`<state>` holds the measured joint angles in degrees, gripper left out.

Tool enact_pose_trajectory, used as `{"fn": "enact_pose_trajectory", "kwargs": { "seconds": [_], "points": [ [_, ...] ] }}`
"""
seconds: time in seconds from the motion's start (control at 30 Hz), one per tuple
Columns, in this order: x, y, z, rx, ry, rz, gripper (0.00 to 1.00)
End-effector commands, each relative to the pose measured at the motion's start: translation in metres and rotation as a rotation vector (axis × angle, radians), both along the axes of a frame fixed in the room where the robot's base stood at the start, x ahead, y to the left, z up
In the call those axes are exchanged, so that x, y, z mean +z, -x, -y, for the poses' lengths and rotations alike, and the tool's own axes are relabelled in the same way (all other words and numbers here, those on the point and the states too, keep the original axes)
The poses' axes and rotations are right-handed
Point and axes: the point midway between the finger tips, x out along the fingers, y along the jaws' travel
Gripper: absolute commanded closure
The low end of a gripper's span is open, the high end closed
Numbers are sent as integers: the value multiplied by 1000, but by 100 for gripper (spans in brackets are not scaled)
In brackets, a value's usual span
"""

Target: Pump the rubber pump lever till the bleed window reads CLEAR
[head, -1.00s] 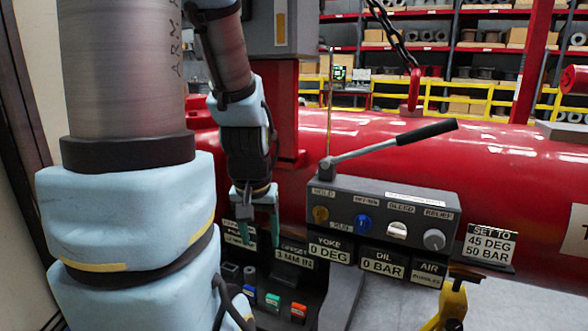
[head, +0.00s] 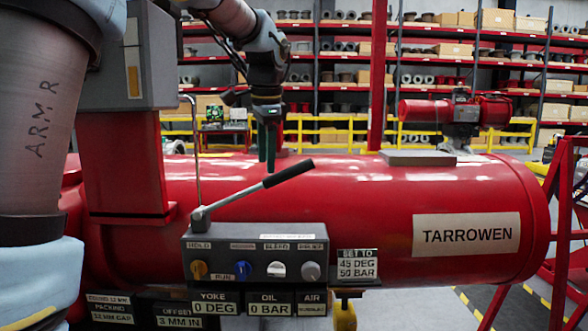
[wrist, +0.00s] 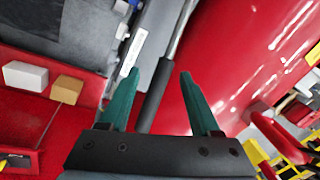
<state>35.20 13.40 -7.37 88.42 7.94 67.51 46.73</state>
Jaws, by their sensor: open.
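The pump lever, a metal rod with a black rubber grip (head: 288,173), rises to the right from the top of the grey control box (head: 255,258). In the wrist view the black grip (wrist: 154,95) shows between and beyond my green fingers. My gripper (head: 267,168) is open and empty, pointing down close above the grip's left part; I cannot tell whether it touches. It also shows in the wrist view (wrist: 160,78). The bleed window (head: 313,310) under the AIR label is small; its text is too small to read surely. The OIL window (head: 269,309) reads 0 BAR.
Several knobs, including a blue one (head: 242,270), line the box front. A SET TO sign (head: 358,266) stands at its right. The large red cylinder (head: 370,195) lies behind the lever. A thin upright rod (head: 195,150) stands near the lever's pivot.

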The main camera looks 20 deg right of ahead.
Motion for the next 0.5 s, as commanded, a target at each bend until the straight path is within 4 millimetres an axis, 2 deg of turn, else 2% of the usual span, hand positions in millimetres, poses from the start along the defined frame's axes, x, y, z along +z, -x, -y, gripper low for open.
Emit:
{"fn": "enact_pose_trajectory", "kwargs": {
  "seconds": [0.03,0.1,0.2,0.33,0.5],
  "points": [
    [19,6,21,-83,-8,13,36],
    [38,14,40,-175,-23,23,36],
    [56,23,55,-259,-37,34,36],
    [61,26,62,-299,-46,36,36],
    [41,22,62,-298,-48,34,36]
  ]
}}
